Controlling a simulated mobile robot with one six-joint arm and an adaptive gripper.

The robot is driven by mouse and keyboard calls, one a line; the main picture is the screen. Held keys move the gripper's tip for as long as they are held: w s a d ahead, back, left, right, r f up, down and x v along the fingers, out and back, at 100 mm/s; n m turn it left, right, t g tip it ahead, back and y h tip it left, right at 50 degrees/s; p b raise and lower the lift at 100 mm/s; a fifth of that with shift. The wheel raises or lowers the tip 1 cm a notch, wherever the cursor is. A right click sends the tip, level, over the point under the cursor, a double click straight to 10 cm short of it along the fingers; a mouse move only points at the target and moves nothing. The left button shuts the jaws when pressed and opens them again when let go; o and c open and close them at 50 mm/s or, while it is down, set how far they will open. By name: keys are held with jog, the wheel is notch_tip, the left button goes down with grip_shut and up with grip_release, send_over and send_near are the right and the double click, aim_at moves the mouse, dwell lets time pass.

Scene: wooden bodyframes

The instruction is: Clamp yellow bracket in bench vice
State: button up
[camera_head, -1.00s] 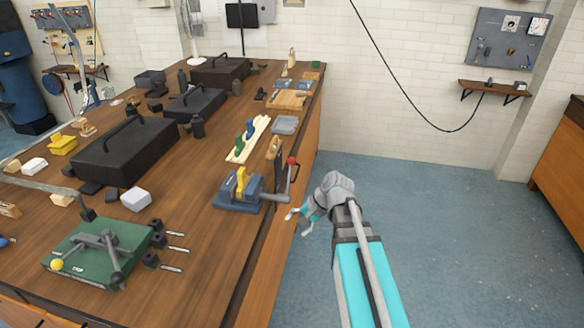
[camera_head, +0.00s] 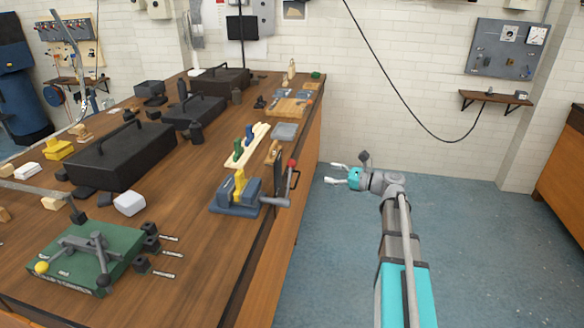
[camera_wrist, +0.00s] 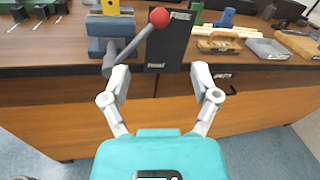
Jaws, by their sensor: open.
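The blue-grey bench vice (camera_head: 235,199) stands near the right edge of the wooden bench. Its handle with a red ball (camera_head: 292,163) points up at the edge. The yellow bracket (camera_head: 239,184) stands upright at the vice jaws; whether it is gripped tightly cannot be told. In the wrist view the vice (camera_wrist: 110,27), red ball (camera_wrist: 159,17) and bottom of the bracket (camera_wrist: 110,7) show at the top. My gripper (camera_head: 334,174) is open and empty, right of the bench and apart from the vice handle. It also shows in the wrist view (camera_wrist: 160,72).
A green fixture (camera_head: 85,258) and black cases (camera_head: 120,155) stand on the bench left of the vice. A wooden rack with green and blue pieces (camera_head: 247,146) and a grey tray (camera_head: 285,131) lie behind the vice. The floor right of the bench is clear.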

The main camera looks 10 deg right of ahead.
aim_at(291, 164)
dwell(0.4)
jog(key=shift+x, duration=7)
grip_shut()
